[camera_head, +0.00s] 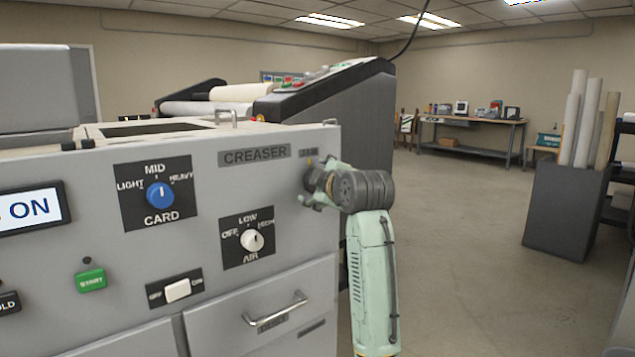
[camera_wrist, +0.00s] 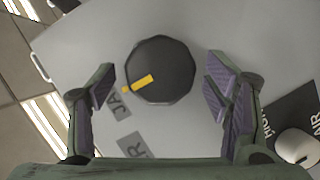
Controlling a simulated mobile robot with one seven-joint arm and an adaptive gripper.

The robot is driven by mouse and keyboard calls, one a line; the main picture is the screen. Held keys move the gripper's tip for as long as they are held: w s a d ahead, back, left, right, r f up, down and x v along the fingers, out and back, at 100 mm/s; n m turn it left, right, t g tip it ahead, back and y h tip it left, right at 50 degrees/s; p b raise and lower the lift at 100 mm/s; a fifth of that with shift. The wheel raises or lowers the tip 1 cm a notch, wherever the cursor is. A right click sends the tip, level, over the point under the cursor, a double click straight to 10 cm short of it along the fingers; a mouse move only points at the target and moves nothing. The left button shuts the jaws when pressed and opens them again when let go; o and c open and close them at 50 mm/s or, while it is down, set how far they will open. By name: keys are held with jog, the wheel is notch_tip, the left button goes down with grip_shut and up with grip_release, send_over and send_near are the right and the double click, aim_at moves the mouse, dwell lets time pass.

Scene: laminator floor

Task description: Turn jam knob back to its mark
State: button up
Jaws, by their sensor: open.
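The jam knob (camera_wrist: 174,72) is a dark, many-sided knob with a yellow pointer line in the wrist view. The line points down-left, roughly in line with a small yellow dot (camera_wrist: 125,90) on the panel beside the knob's edge. A partly covered label starting "JA" (camera_wrist: 118,103) is next to the dot. My gripper (camera_wrist: 160,68) is open, one finger on each side of the knob, with visible gaps on both sides.
The creaser panel (camera_head: 205,205) also has a blue card knob (camera_head: 160,195), a white air knob (camera_head: 252,240), a white switch (camera_head: 178,290) and a green start button (camera_head: 90,280). A drawer handle (camera_head: 275,309) protrudes below. Open floor (camera_head: 460,250) lies to the right.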

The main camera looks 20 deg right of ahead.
jog(key=s+r, duration=0.2)
jog(key=s, duration=0.9)
jog(key=shift+s, duration=0.4)
jog(key=shift+r, duration=0.1)
